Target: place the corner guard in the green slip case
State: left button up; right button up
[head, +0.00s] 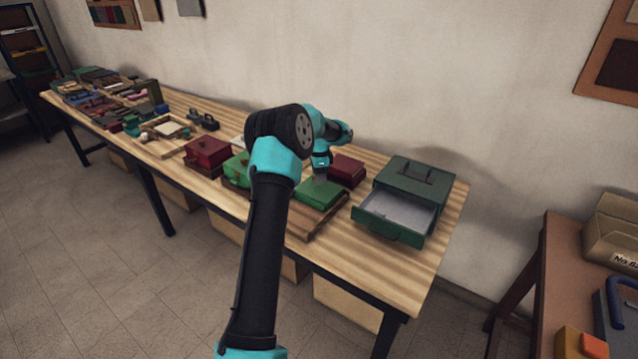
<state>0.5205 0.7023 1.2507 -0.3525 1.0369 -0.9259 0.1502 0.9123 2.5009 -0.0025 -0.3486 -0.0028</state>
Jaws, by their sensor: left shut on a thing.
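A bright green box (319,194), which may be the green slip case, sits on a brown wooden board near the front edge of the long table. A second green box (236,168) stands to its left, partly hidden by my left arm. My left gripper (320,178) points down right over the nearer green box, its tips at or just above the top. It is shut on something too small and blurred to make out. I cannot pick out the corner guard for certain. My right gripper is not in view.
A dark green cabinet (413,182) with its drawer (397,212) pulled out stands to the right. Red boxes stand behind (348,169) and to the left (208,151). Many small things crowd the table's far left end. Bare wood shows at the front right.

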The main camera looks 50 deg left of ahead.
aim_at(319, 188)
pick_arm(q)
jog(key=shift+f, duration=0.1)
jog(key=shift+f, duration=1.65)
jog(key=o, duration=0.9)
jog(key=shift+f, duration=0.15)
notch_tip(319, 188, up, 12)
jog(key=shift+r, duration=0.15)
